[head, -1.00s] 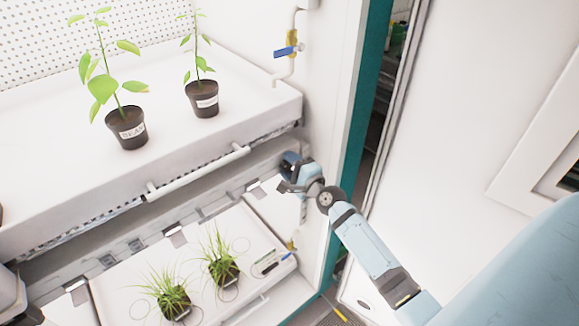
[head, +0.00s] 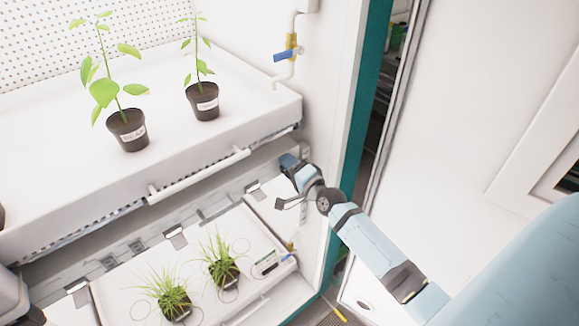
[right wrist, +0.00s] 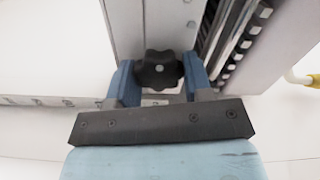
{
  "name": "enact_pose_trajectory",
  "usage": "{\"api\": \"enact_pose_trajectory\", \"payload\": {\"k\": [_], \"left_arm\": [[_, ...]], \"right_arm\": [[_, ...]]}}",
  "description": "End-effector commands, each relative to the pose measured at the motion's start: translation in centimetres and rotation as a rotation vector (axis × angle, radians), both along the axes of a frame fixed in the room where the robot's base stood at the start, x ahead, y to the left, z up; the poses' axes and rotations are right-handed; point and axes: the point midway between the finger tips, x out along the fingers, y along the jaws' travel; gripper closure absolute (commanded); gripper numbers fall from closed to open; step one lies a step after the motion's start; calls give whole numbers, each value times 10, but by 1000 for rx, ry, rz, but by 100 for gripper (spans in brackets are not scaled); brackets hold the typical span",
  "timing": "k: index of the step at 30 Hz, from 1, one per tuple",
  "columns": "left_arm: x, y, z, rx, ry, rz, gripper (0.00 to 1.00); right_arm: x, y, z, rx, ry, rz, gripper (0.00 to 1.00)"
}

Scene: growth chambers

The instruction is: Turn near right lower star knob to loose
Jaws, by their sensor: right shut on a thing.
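The star knob (right wrist: 159,70) is black and lobed with a pale centre, and it shows in the right wrist view in front of a pale upright post (right wrist: 150,25). My right gripper (right wrist: 158,78) has one blue finger on each side of the knob and is shut on it. In the head view my right gripper (head: 290,165) is at the right end of the gap below the upper shelf, and the knob is hidden there. My left gripper is not in view.
The upper shelf (head: 60,205) carries potted plants (head: 127,130) and has a white front handle bar (head: 200,175). Below is a lower tray (head: 125,295) with grassy pots (head: 222,270). A blue-handled valve (head: 287,54) is on the wall pipe. A teal door edge (head: 365,110) stands right of the gripper.

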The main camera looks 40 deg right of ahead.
Motion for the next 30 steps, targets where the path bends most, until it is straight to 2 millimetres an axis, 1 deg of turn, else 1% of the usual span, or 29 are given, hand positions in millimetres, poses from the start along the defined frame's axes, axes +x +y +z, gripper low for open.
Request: {"api": "enact_pose_trajectory", "payload": {"k": [10, 11, 12, 13, 14, 23, 26, 29, 30], "left_arm": [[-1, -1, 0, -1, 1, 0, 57], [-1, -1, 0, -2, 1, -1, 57], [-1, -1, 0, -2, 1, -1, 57], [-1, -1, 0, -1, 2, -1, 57], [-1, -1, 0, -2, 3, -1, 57], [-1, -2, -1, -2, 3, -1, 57], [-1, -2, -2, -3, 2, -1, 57], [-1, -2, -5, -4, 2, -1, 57], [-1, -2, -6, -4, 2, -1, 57]], "right_arm": [[0, 0, 0, -5, 1, 0, 77], [0, 0, 0, -5, 1, 0, 47], [0, 0, 0, -5, 1, 0, 38], [0, 0, 0, -4, 1, 0, 31], [0, 0, 0, -4, 1, 0, 28], [-2, 0, 0, -3, 1, 0, 28], [-10, -1, -2, -2, 1, 0, 28], [-27, -2, -3, -2, 2, 1, 28], [-36, -2, -3, -3, 3, 0, 28]]}}
